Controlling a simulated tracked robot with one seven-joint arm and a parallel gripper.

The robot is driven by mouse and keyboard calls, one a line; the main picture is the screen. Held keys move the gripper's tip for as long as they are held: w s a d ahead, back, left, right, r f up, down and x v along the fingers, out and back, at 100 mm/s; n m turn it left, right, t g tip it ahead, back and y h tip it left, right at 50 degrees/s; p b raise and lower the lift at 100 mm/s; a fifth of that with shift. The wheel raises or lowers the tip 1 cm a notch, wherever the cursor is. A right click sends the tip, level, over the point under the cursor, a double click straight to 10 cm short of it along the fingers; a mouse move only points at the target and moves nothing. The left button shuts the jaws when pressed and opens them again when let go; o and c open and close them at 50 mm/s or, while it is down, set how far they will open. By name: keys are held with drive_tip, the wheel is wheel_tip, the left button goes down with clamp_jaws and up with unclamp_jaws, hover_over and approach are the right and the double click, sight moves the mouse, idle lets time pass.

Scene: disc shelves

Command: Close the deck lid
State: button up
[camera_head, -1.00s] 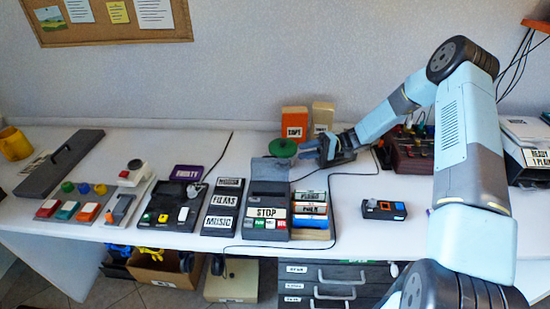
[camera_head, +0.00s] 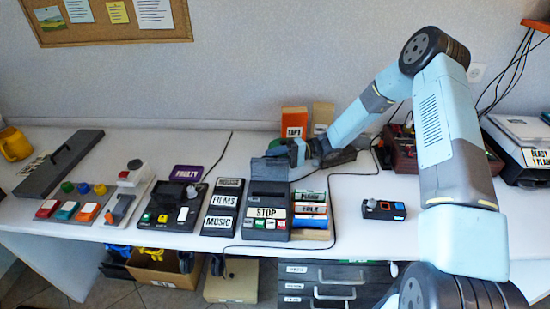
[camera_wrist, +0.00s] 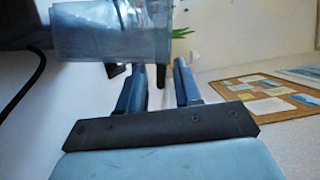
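The deck (camera_head: 267,200) is a dark grey box on the table with a STOP label and several small buttons at its front. Its lid (camera_head: 268,170) stands raised at the back of the deck. My gripper (camera_head: 286,148) is just behind the raised lid, near its upper right edge. In the wrist view the two fingers of my gripper (camera_wrist: 157,80) are apart with nothing between them. A bluish, see-through panel, apparently the lid (camera_wrist: 110,32), lies just beyond the fingers. I cannot tell whether they touch it.
Labelled cases (camera_head: 310,210) stand right of the deck, and FILMS and MUSIC boxes (camera_head: 222,205) left of it. An orange box (camera_head: 294,122) stands behind my gripper. A small dark device (camera_head: 383,209) lies at right, with clear table around it.

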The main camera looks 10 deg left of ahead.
drive_tip(key=shift+c, duration=0.3)
clamp_jaws()
drive_tip(key=shift+s+d+f, duration=0.1)
